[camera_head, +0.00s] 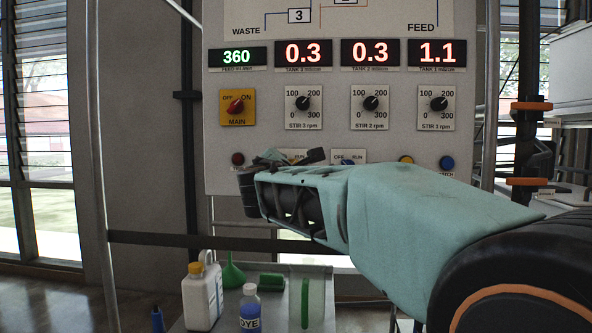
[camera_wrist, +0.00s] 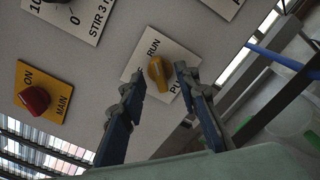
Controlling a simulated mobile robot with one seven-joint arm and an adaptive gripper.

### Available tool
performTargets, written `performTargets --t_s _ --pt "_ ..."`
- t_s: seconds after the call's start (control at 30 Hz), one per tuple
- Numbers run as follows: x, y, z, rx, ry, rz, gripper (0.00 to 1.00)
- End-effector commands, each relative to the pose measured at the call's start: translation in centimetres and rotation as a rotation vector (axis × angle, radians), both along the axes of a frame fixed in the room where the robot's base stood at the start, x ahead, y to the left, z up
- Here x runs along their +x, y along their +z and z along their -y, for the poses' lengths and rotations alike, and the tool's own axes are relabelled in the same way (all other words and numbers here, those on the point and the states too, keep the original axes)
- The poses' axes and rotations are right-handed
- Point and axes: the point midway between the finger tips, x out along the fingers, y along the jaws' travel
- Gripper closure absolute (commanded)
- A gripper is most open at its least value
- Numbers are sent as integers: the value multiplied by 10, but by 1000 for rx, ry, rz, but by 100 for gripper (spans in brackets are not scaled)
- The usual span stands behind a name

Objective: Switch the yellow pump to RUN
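The yellow pump knob (camera_wrist: 157,70) sits on a white plate (camera_wrist: 136,62) in the wrist view, with RUN printed beside it. The plate's other lettering is partly covered. My gripper (camera_wrist: 160,78) is open, one finger on each side of the knob. I cannot tell whether the fingers touch it. I cannot tell for certain which way the knob points. In the head view my gripper (camera_head: 290,160) is at the panel's lower row, and my arm hides the yellow knob. The white plate's RUN corner (camera_head: 299,155) shows just above my gripper.
A second OFF/RUN plate (camera_head: 349,155) lies to the right. The yellow MAIN plate with its red knob (camera_head: 236,106) and several black STIR dials (camera_head: 303,103) are above. A white jug (camera_head: 202,297), dye bottle (camera_head: 250,310) and green funnel (camera_head: 232,272) stand below on a table.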

Motion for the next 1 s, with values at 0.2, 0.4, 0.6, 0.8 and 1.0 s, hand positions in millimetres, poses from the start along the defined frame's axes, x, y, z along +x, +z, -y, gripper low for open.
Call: performTargets --t_s 0.2,0.4,0.6,0.8,1.0 --pt "-28 -1 -1 1 1 2 71" --pt "-49 -1 -2 1 1 1 71" --pt "-55 0 -2 0 0 0 71" --pt "-54 0 -2 0 -1 1 71" --pt "-54 14 -2 3 -1 3 71"
